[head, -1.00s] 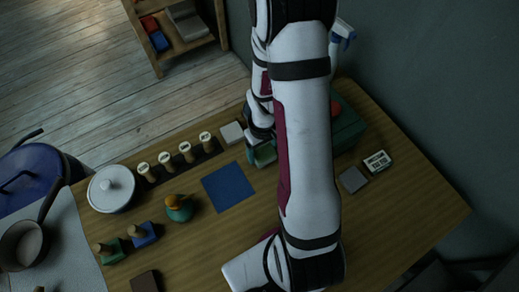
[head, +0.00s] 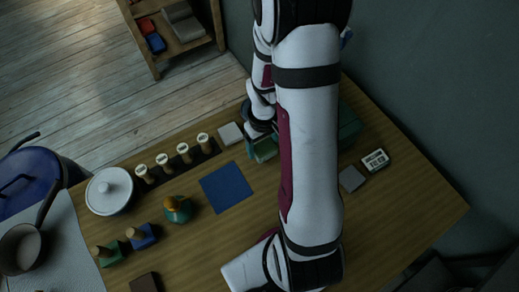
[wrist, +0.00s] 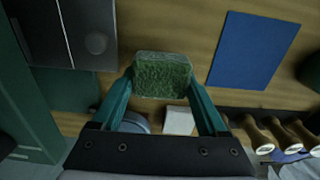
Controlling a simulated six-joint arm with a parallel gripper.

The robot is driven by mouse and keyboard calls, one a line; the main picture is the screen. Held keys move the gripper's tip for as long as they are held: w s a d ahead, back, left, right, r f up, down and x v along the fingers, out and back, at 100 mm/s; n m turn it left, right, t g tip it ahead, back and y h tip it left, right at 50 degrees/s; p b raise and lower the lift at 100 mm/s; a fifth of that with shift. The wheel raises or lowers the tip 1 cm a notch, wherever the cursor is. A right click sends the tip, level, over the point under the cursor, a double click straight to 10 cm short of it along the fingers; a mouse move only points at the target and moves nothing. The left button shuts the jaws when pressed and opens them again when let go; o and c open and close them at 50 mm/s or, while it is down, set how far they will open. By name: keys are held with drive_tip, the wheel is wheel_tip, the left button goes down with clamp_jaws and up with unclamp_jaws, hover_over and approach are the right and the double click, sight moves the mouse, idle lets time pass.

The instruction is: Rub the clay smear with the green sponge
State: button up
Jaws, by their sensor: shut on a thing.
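The green sponge (wrist: 162,75) is held between the teal fingers of my gripper (wrist: 160,86) in the wrist view. The fingers press on its two sides. In the head view a small part of the sponge (head: 265,152) shows under my gripper, just right of the blue mat (head: 227,187); my arm hides much of that area. I cannot clearly make out the clay smear. In the wrist view a pale round spot (wrist: 96,43) lies on a dark grey surface at upper left, and I cannot tell whether it is the smear.
A white block (head: 231,133) and a row of several stamps (head: 163,160) stand beyond the mat. A teal box (head: 349,124) is partly behind my arm. A grey square (head: 352,179) and a white labelled device (head: 376,160) lie right. The front right tabletop is clear.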

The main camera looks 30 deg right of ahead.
drive_tip(key=shift+r, duration=2.8)
